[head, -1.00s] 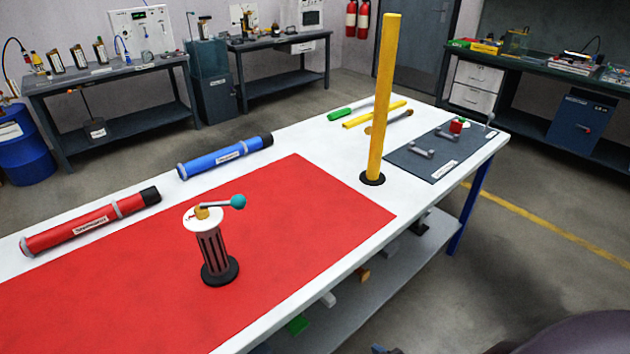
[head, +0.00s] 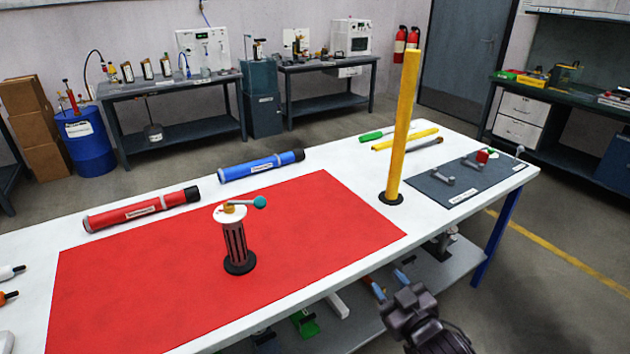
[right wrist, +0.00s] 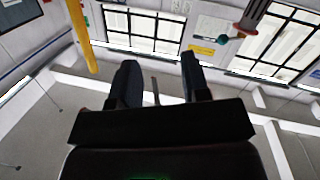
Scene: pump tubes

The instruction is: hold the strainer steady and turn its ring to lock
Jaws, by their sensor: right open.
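The strainer (head: 236,245) stands upright on the red mat. It has a dark slotted body, a black base, and a white top ring (head: 230,213) with a brass piece and a teal-knobbed lever (head: 259,202) pointing right. My right gripper (head: 389,284) is at the bottom right of the head view, beyond the table's front edge and well apart from the strainer. In the right wrist view its two fingers (right wrist: 160,68) are spread with nothing between them. The strainer (right wrist: 254,14) and its teal knob (right wrist: 223,40) show there at upper right. My left gripper is not in view.
A tall yellow post (head: 404,130) stands right of the red mat (head: 110,290). Red (head: 142,208) and blue (head: 262,165) tubes lie behind the mat. A grey board (head: 470,180) lies at the table's right end. A lower shelf (head: 440,262) holds several items.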

